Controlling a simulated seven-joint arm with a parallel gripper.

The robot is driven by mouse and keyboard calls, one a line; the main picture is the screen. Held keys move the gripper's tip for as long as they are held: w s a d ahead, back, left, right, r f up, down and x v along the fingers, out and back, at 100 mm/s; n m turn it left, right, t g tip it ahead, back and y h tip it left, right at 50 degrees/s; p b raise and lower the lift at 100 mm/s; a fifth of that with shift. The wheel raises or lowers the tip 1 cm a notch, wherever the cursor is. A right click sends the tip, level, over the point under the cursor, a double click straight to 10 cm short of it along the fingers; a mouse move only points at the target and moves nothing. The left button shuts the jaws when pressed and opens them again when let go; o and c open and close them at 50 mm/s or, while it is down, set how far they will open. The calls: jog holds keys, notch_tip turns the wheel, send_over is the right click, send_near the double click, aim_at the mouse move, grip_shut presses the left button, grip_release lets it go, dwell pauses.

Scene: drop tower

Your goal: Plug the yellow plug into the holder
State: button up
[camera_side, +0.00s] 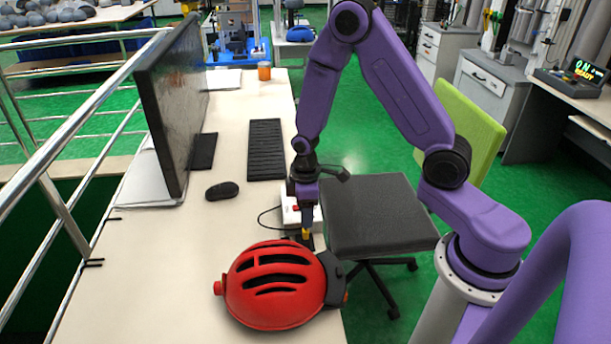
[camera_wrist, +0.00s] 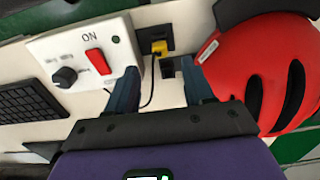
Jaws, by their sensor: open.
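The yellow plug (camera_wrist: 159,47) sits at the black holder (camera_wrist: 154,33), with a thin dark cable running from it. It looks to be in the holder's opening, but I cannot tell how deep. In the side view the yellow plug (camera_side: 306,233) shows just below my gripper (camera_side: 305,226). In the wrist view my gripper (camera_wrist: 159,72) is open, with its two dark fingers apart on either side of the cable. The fingertips stop short of the plug in the picture, with nothing seen between them but the cable and a small black block (camera_wrist: 167,68).
A white box (camera_wrist: 88,62) with a red switch and a dark knob stands left of the holder. A red helmet (camera_side: 275,285) lies close on the other side. A keyboard (camera_side: 266,150), mouse (camera_side: 222,190) and monitor (camera_side: 175,105) are on the desk. A chair (camera_side: 378,215) stands beside it.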

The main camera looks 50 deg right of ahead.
notch_tip(320, 180, up, 11)
jog(key=shift+r, duration=0.15)
dwell(0.4)
jog(key=s+a+r+n, duration=0.1)
jog(key=s+a+r, duration=0.1)
jog(key=s, duration=1)
jog(key=s+a+r+n, duration=0.2)
jog(key=s+r, duration=0.3)
jog(key=s, duration=0.6)
jog(key=shift+s+a+r+n, duration=0.3)
jog(key=shift+s+a, duration=0.05)
jog(key=shift+a, duration=0.1)
